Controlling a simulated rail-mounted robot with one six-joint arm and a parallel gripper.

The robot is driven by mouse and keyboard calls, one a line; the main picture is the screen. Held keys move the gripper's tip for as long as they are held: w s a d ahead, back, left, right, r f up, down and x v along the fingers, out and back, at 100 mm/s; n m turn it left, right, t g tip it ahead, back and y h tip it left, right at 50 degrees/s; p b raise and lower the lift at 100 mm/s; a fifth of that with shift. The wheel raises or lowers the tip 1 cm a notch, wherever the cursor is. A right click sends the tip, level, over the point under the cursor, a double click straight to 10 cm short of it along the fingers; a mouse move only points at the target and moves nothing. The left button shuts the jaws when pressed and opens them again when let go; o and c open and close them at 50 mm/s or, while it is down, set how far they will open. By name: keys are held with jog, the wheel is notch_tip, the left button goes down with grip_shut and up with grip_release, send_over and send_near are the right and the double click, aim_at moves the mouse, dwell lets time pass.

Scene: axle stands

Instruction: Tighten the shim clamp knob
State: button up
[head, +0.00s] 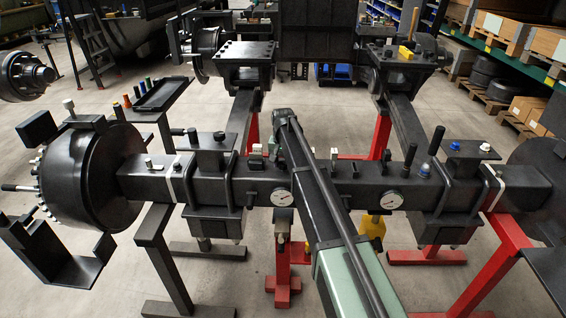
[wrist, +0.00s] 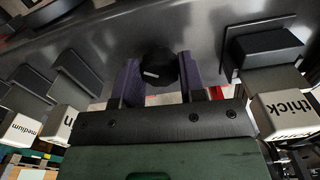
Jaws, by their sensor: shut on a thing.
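The knob (wrist: 158,66) is dark and round with a small white mark on its face, in the upper middle of the wrist view. It sits against a dark metal surface. My gripper (wrist: 160,80) is shut on the knob, with one purple-grey finger on each side of it. In the head view my arm reaches over the middle of the axle beam (head: 350,182); I cannot make out the knob or my fingers there. Whether the clamp is tight cannot be told.
White-ended blocks flank the gripper: "thick" (wrist: 284,112) at right, "medium" (wrist: 22,128) at left. Two dial gauges (head: 282,198) (head: 391,200) are on the beam near my arm. Upright pins (head: 409,157) rise at right. A black tray (head: 160,95) is at left.

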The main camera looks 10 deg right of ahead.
aim_at(283, 163)
jog(key=m, duration=0.5)
jog(key=shift+m, duration=0.3)
jog(key=m, duration=0.4)
jog(key=shift+m, duration=0.4)
jog(key=o, duration=0.9)
notch_tip(283, 163, up, 11)
jog(key=p, duration=1.1)
